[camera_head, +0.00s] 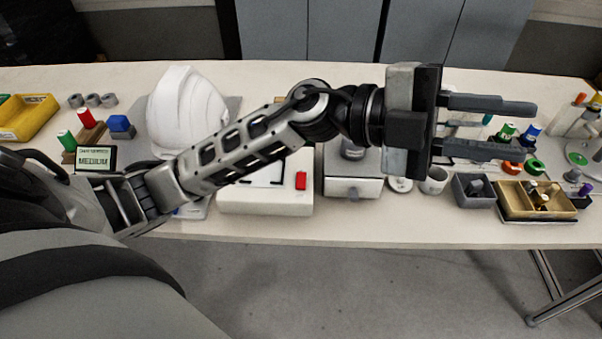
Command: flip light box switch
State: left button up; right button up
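The light box (265,202) is a white box near the front edge of the table, left of centre. A red switch (301,180) sits at the right of its top. My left arm crosses over the box and hides part of its back and left. My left gripper (533,129) is at the right, above the table, well right of the switch. Its two dark fingers point right and stand apart, with nothing seen held between them. My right gripper is not in view.
A white helmet shell (187,108) stands behind the arm at the left. A grey drawer box (353,186) stands just right of the light box. A tan tray (511,207), cups and coloured spools crowd the right. A yellow bin (27,118) is far left.

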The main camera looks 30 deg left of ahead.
pick_arm(q)
notch_tip(320, 180, down, 4)
jog(key=m+g+y, duration=0.3)
jog(key=y, duration=0.1)
jog(key=n+y, duration=0.4)
jog(key=y, duration=1.3)
send_near(301, 183)
jog(key=f, duration=0.3)
jog(key=f+b, duration=0.1)
jog(key=f, duration=0.3)
jog(key=shift+s+a+f, duration=0.15)
jog(key=shift+s+f, duration=0.05)
jog(key=shift+f, duration=0.1)
